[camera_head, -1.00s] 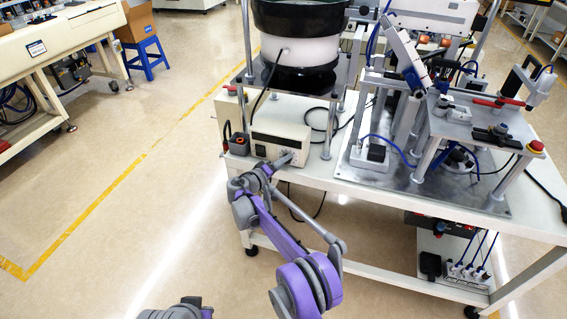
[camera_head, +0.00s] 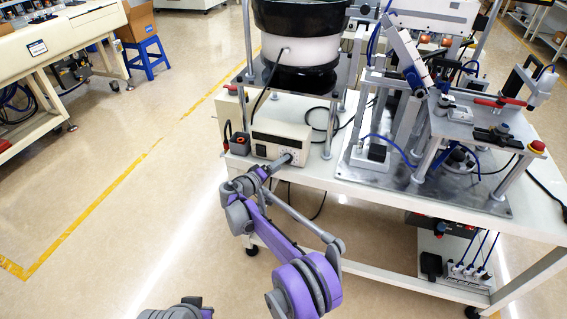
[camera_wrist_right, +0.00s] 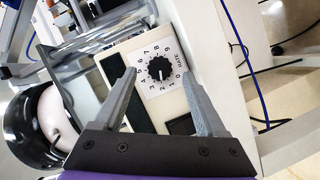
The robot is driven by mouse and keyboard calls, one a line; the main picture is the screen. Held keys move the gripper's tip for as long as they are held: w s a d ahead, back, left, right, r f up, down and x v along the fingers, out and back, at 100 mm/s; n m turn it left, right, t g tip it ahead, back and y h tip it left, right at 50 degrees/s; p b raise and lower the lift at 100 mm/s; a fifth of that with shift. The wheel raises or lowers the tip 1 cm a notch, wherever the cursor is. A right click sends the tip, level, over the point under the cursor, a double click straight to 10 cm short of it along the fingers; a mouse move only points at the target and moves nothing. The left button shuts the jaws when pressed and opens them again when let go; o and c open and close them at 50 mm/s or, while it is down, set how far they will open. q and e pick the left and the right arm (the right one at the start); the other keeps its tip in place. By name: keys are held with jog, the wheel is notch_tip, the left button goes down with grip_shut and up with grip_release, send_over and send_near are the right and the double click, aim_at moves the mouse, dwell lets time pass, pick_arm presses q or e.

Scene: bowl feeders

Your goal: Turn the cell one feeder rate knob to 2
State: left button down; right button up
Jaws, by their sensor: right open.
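The feeder controller (camera_head: 280,138) is a cream box below the bowl feeder. Its black round rate knob (camera_wrist_right: 160,69) sits on a white numbered dial in the right wrist view. A pale mark shows on the knob's lower side, toward the low numbers, but is too small to read exactly. My right gripper (camera_head: 288,158) is at the front of the box; in the wrist view its open fingers (camera_wrist_right: 157,73) appear on either side of the dial, with nothing between them but the knob in view. Whether they touch it cannot be told. The left gripper is out of view.
The bowl feeder (camera_head: 300,50) stands on posts above the box. A small grey box with a red top (camera_head: 239,143) stands left of it. The metal fixture plate (camera_head: 430,190) fills the table's right side.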

jog(key=v, duration=0.8)
jog(key=s+d+r+m+g+y+p, duration=0.1)
jog(key=s+d+r+g, duration=0.2)
jog(key=d, duration=0.4)
jog(key=s+d+r+g+y+p, duration=0.1)
jog(key=s+d+r, duration=0.2)
jog(key=s+d, duration=0.35)
jog(key=s+d+r+m+g+y+p, duration=0.1)
jog(key=s+d+r+g, duration=0.15)
jog(key=d, duration=0.45)
jog(key=s+d+m+y+p, duration=0.1)
jog(key=s+d+y, duration=0.1)
jog(key=s, duration=1.2)
jog(key=s+d+f+m+y+p, duration=0.1)
jog(key=s+y, duration=0.3)
jog(key=s, duration=1.1)
jog(key=shift+d+f+m+g+y+p, duration=0.2)
jog(key=shift+d+m+g+y+p, duration=0.2)
jog(key=shift+d+m, duration=0.25)
